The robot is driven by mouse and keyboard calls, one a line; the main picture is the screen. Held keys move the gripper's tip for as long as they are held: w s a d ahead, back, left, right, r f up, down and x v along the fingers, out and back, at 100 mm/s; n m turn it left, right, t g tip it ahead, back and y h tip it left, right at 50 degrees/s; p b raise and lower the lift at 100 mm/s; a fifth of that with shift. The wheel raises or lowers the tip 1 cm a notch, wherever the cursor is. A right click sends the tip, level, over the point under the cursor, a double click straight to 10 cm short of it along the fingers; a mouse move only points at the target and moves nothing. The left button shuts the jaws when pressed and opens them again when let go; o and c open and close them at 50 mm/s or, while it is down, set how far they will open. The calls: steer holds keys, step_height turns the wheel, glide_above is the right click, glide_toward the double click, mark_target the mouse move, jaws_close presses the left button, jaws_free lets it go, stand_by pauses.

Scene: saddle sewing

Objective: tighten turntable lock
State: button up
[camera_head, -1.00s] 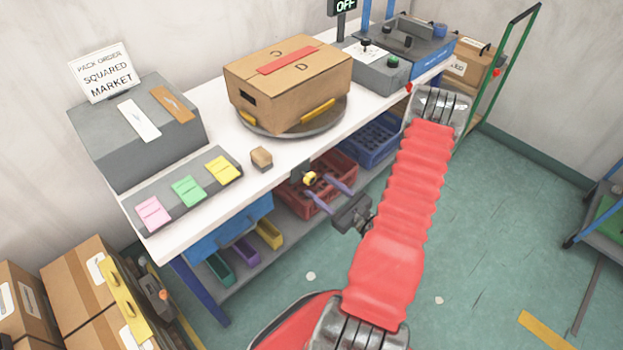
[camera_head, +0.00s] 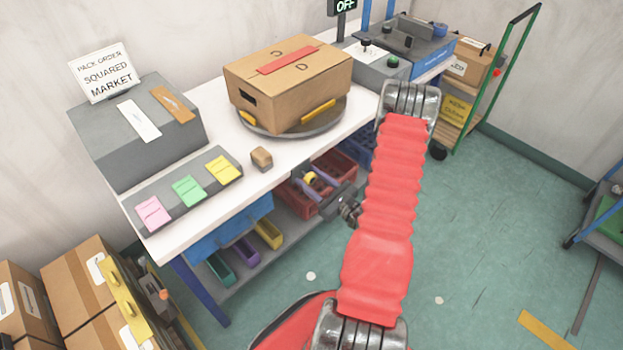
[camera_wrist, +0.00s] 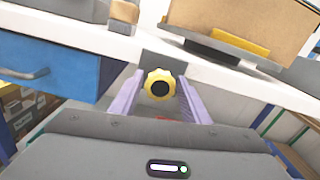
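The turntable lock is a yellow knob (camera_head: 310,179) with a dark centre at the front edge of the table. In the wrist view the knob (camera_wrist: 159,85) sits between the two purple fingers of my gripper (camera_wrist: 160,97). The fingers are apart, with a gap at each side of the knob. In the head view my gripper (camera_head: 311,185) reaches to the knob from the lower right. The round grey turntable (camera_head: 285,132) lies on the table above the knob and bears a cardboard box (camera_head: 287,85) with a red label.
The white table (camera_head: 215,130) has a small brown block (camera_head: 262,157) near its front edge. A blue drawer (camera_head: 232,225) and a red crate (camera_head: 337,168) are below. A green-framed trolley (camera_head: 497,85) stands at the back right. Open floor lies to the right.

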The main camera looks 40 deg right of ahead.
steer(key=c, duration=0.7)
steer(key=shift+d, duration=0.1)
steer(key=shift+c, duration=0.2)
steer(key=shift+m, duration=0.6)
steer(key=m, duration=0.3)
steer(key=shift+m, duration=0.3)
steer(key=m, duration=1.1)
steer(key=shift+m, duration=0.4)
steer(key=m, duration=0.5)
steer(key=shift+s+f+m, duration=0.1)
steer(key=shift+m, duration=0.2)
